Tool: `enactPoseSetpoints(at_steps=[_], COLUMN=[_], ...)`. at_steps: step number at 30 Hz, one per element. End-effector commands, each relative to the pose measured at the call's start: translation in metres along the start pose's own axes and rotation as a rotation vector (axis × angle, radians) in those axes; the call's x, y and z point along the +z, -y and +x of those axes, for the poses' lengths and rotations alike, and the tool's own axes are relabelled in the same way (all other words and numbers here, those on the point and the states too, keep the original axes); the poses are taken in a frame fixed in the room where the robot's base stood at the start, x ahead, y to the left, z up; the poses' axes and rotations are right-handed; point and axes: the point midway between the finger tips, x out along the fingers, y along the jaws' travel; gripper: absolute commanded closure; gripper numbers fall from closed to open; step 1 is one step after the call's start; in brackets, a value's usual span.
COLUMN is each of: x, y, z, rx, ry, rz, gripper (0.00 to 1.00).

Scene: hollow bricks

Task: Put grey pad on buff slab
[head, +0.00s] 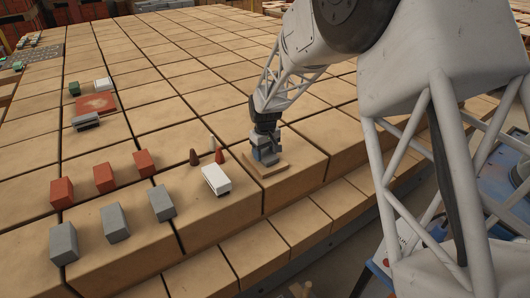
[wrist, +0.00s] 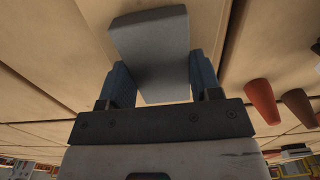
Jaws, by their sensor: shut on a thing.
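My gripper (head: 265,147) is shut on the grey pad, near the right edge of the brick surface. In the wrist view the grey pad (wrist: 152,55) sits between the two blue fingers of my gripper (wrist: 155,82), slightly tilted in the picture. The buff slab (head: 283,168) lies flat on the bricks right under my gripper in the head view. A small grey part of the pad (head: 265,156) shows low between the fingers, over the slab. I cannot tell whether the pad touches the slab.
A white block (head: 216,181) and small cones (head: 219,156) stand just left of the slab. Red blocks (head: 104,178) and grey blocks (head: 115,222) stand in rows farther left. A red slab (head: 97,104) with blocks around it lies farther back. The brick edge steps down at the front right.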

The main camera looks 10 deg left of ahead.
Motion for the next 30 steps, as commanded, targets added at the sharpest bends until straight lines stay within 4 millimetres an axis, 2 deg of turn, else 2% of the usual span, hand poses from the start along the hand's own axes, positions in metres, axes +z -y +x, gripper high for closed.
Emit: enactPoseSetpoints(at_steps=[4, 5, 9, 22, 30], x=[0.0, 0.0, 0.0, 0.0, 0.0], y=[0.0, 0.0, 0.0, 0.0, 0.0], z=[0.003, 0.003, 0.003, -0.001, -0.024], rx=[0.0, 0.0, 0.0, 0.0, 0.0], ry=[0.0, 0.0, 0.0, 0.0, -0.001], rz=[0.0, 0.0, 0.0, 0.0, 0.0], gripper=[0.71, 0.39, 0.18, 0.17, 0.17])
